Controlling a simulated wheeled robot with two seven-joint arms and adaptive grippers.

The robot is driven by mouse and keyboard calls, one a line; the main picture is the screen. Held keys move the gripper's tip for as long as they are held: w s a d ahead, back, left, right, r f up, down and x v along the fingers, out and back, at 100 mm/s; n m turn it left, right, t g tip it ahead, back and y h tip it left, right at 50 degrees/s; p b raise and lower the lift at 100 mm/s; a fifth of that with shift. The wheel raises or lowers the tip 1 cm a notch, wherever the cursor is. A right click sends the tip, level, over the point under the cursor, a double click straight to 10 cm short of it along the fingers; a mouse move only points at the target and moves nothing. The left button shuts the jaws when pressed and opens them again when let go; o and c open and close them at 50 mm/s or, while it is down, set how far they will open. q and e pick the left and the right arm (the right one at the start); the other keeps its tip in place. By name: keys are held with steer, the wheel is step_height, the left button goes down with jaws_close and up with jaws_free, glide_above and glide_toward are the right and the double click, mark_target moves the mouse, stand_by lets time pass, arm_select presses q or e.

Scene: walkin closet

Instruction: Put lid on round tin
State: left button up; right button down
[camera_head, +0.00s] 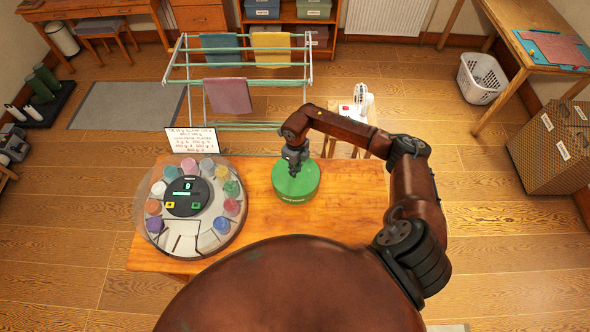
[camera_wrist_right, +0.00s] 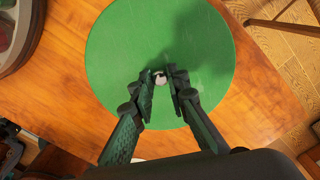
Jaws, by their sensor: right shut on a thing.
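The round tin (camera_head: 296,198) stands on the wooden table, right of the round dial tray. Its green lid (camera_head: 310,182) covers its top in the head view; whether it is fully seated cannot be told. In the right wrist view the lid (camera_wrist_right: 205,60) is a large green disc with a small pale knob (camera_wrist_right: 160,80) at its middle. My right gripper (camera_head: 294,172) is over the lid's centre, pointing down. Its fingers (camera_wrist_right: 162,88) are closed around the knob. My left gripper is not seen.
A round tray (camera_head: 150,205) with several coloured pots and a dark display (camera_head: 186,196) fills the table's left side. A text card (camera_head: 194,141) stands behind it. Bare table (camera_head: 350,215) lies right of the tin. A drying rack (camera_head: 240,90) stands beyond the table.

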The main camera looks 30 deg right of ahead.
steer(key=c, duration=1.8)
jaws_free()
steer(key=shift+o, duration=0.4)
steer(key=o, duration=0.4)
steer(key=shift+r, duration=0.15)
steer(key=shift+r+p, duration=1.95)
steer(key=shift+r, duration=1.45)
steer(key=shift+c, duration=0.2)
jaws_close()
